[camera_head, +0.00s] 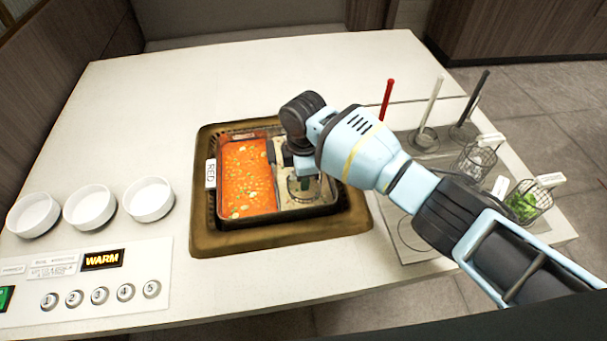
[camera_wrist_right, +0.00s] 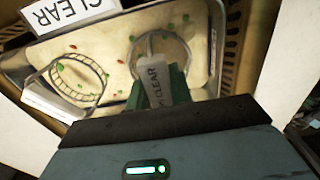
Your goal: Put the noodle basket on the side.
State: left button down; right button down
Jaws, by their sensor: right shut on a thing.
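The divided pot (camera_head: 222,222) has an orange-red broth side and a pale broth side. My right gripper (camera_head: 302,168) is over the pale side, pointing down. The handle leads to a round ring (camera_wrist_right: 165,38) at the pale broth; whether this is a basket or a ladle I cannot tell. A second mesh ring (camera_wrist_right: 58,72) with a white tab shows beside it. A wire basket with pale contents (camera_head: 474,160) stands on the right. My left gripper is not in view.
A wire basket of greens (camera_head: 524,205) stands at the right edge. Red (camera_head: 387,98), white (camera_head: 433,100) and black (camera_head: 474,97) handles stand upright behind my arm. Several white bowls (camera_head: 90,206) and a button panel (camera_head: 100,285) are on the left. The far counter (camera_head: 250,75) is clear.

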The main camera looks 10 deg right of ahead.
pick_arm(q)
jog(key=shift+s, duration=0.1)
pick_arm(e)
jog(key=shift+f, duration=0.3)
dwell(0.3)
jog(key=shift+c, duration=1.9)
grip_release()
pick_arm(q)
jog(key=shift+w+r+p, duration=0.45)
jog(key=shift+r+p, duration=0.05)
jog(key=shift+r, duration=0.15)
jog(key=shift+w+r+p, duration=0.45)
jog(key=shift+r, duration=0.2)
pick_arm(e)
jog(key=shift+r, duration=1.5)
notch_tip(320, 180, up, 7)
jog(key=p, duration=0.3)
jog(key=shift+f, duration=0.15)
jog(key=shift+r, duration=0.7)
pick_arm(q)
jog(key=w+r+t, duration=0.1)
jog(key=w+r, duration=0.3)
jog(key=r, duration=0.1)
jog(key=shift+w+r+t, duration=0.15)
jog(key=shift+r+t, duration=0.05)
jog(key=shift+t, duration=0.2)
pick_arm(e)
jog(key=shift+f, duration=0.1)
